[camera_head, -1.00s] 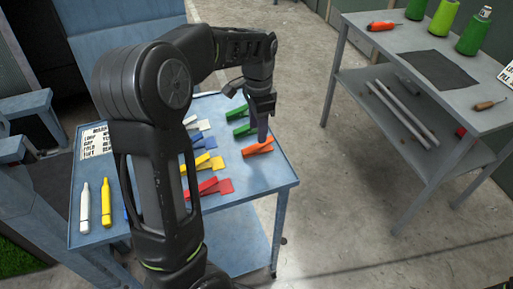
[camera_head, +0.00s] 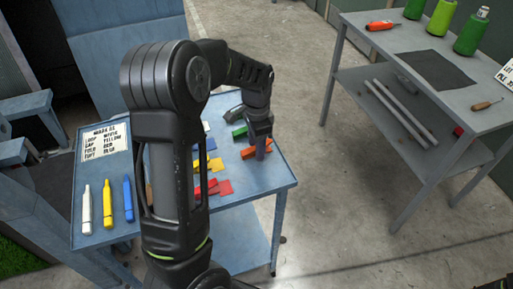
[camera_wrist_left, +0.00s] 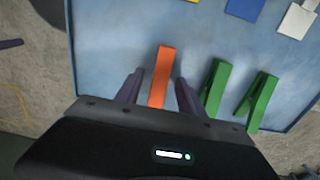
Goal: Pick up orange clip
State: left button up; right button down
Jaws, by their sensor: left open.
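The orange clip (camera_wrist_left: 161,78) lies on the blue cart top. In the left wrist view it sits between the two open fingers of my left gripper (camera_wrist_left: 160,92), with a gap on each side. In the head view my left gripper (camera_head: 262,152) points down over the orange clip (camera_head: 248,153), hiding part of it. Two green clips (camera_wrist_left: 215,88) lie to the right of it in the left wrist view. My right gripper is not clearly in view; only a dark bit shows at the bottom right corner of the head view.
The blue cart (camera_head: 260,183) also holds red clips (camera_head: 212,188), yellow and blue clips, markers (camera_head: 107,203) and a lettered card (camera_head: 104,142). A grey bench (camera_head: 385,62) with green spools (camera_head: 441,17) stands at right. Bare floor lies between.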

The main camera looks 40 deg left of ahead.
pick_arm(q)
jog(key=shift+c, duration=0.5)
grip_shut()
dwell(0.3)
